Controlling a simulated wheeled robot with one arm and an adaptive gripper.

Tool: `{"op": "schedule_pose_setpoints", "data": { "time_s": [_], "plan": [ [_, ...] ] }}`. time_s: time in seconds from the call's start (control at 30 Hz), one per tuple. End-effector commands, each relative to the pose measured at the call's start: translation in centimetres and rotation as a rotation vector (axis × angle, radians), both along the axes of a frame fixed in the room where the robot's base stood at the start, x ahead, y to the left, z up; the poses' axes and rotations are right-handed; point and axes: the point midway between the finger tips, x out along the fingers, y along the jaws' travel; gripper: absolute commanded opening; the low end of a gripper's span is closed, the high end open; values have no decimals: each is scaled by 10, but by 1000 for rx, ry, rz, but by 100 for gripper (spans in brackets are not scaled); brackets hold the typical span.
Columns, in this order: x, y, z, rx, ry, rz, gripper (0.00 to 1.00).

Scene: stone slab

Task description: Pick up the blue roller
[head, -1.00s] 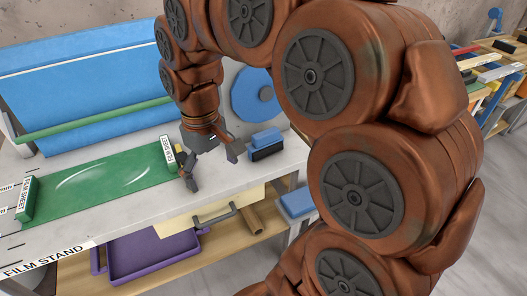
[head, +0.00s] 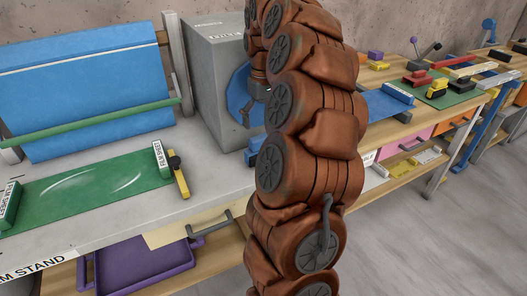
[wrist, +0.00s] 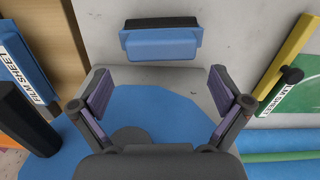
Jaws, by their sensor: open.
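The blue roller (wrist: 160,45) appears to be the blue block with a dark strip along one long side. In the wrist view it lies on the grey slab, just beyond my fingertips and roughly centred between them. In the head view only a bit of it (head: 254,145) shows beside my arm; the rest is hidden. My gripper (wrist: 160,85) is open and empty, its two fingers spread wide and apart from the roller. In the head view my gripper is mostly hidden behind my arm.
A grey box (head: 207,80) with a blue disc (head: 238,92) stands close to my gripper. A green film sheet (head: 85,190) and a yellow bar with a black knob (head: 181,178) lie to the left. A purple tray (head: 140,265) is below. Another bench (head: 400,130) stands right.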

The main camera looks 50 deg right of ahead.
Motion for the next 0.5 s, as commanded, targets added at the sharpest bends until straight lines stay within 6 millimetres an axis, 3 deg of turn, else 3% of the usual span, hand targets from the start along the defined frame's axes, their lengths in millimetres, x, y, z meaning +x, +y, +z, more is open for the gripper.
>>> {"op": "schedule_pose_setpoints", "data": {
  "time_s": [0.5],
  "plan": [
    [-2, 3, -34, 3, 5, 3, 100]
  ]
}}
